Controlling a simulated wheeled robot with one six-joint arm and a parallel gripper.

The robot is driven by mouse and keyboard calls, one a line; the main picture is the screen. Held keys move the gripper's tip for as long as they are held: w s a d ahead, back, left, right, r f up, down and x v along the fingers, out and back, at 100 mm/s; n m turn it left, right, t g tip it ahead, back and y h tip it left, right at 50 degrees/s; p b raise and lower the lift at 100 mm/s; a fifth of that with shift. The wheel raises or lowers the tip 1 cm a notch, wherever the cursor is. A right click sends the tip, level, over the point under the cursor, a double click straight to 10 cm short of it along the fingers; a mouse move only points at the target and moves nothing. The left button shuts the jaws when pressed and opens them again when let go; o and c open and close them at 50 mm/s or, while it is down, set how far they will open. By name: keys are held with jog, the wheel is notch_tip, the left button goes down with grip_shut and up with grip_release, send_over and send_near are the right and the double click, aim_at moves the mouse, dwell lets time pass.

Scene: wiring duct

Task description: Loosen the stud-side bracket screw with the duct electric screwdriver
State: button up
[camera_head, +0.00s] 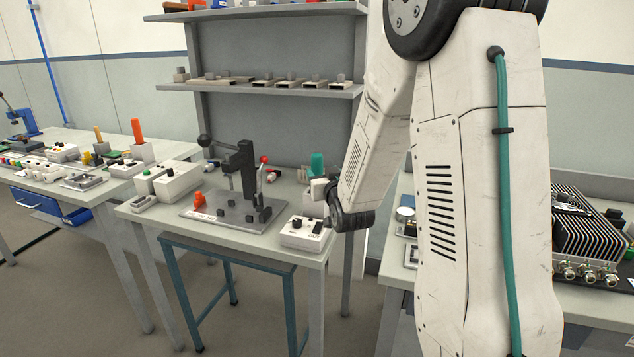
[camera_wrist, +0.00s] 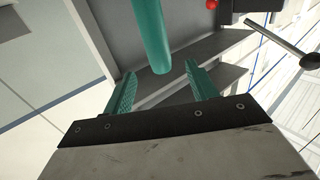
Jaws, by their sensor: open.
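A teal cylinder (camera_wrist: 152,35), which looks like the handle of the electric screwdriver, reaches down between my fingers in the wrist view. My gripper (camera_wrist: 160,69) is open, with one teal finger on each side of the cylinder and a gap to each. In the head view a teal upright piece (camera_head: 317,163) stands near my wrist at the right of the middle bench; I cannot tell for sure that it is the same thing. My fingers are not clear there, partly hidden by my arm. I cannot make out the bracket or its screw in either view.
A dark press fixture (camera_head: 240,175) on a grey plate stands on the middle bench (camera_head: 190,229). A white control box (camera_head: 306,233) sits at its front right corner, close to my wrist. A finned device (camera_head: 582,235) stands on the right bench. Shelves (camera_head: 262,88) rise behind.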

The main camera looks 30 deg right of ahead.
aim_at(318, 163)
jog(key=x, duration=0.7)
jog(key=shift+w+d+r, duration=0.15)
jog(key=shift+w+r, duration=0.15)
jog(key=shift+w, duration=0.1)
grip_shut()
